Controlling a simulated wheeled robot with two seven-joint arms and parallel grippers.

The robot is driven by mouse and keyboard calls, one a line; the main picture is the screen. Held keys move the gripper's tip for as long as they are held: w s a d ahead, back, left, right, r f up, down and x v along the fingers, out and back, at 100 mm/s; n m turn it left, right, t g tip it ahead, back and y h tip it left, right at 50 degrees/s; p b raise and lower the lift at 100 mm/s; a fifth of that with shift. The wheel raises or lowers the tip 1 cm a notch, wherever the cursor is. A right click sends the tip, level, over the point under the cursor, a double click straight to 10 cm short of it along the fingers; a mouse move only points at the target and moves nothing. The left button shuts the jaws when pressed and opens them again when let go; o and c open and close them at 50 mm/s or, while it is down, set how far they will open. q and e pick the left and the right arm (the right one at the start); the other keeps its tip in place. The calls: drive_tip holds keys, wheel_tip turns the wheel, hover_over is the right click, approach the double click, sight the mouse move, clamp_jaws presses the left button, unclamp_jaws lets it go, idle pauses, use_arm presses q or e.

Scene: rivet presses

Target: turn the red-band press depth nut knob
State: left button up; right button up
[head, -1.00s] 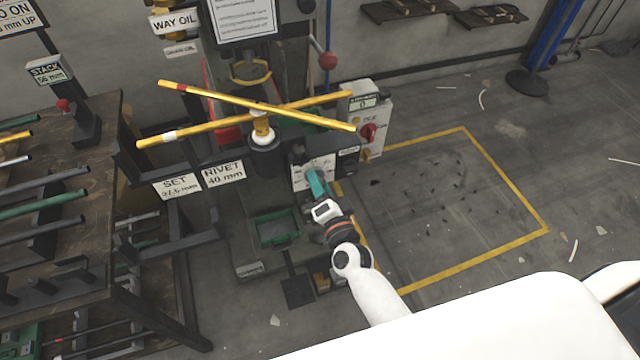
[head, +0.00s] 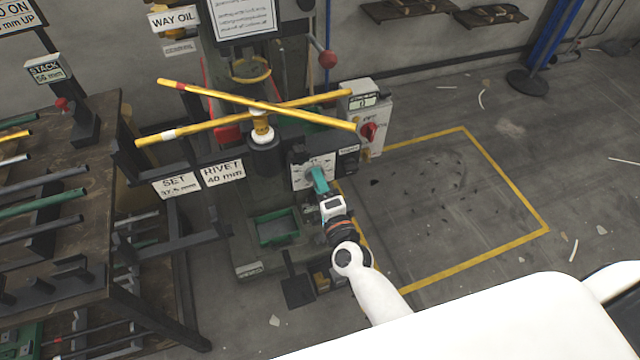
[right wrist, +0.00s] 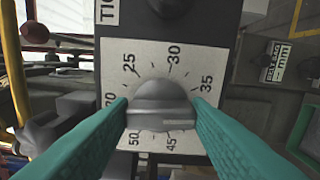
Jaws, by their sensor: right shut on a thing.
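The depth nut knob (right wrist: 160,103) is a grey, ridged knob on a white dial plate (right wrist: 115,70) with numbers around it. The dial plate also shows on the press front in the head view (head: 300,181). My right gripper (right wrist: 160,112) has its teal fingers on both sides of the knob, shut on it. In the head view my right gripper (head: 318,179) reaches the dial from below right and hides most of the knob. Above the dial, two yellow bars cross, one with a red band (head: 181,86) and one with a white band. My left gripper is not in view.
A rack table (head: 120,265) with several rods stands at the left. A green tray (head: 277,228) sits below the dial. Yellow-outlined floor (head: 450,200) at right is mostly clear.

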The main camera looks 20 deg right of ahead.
drive_tip(key=o, duration=1)
drive_tip(key=s+b, duration=0.1)
drive_tip(key=s, duration=1.1)
drive_tip(key=shift+d, duration=0.2)
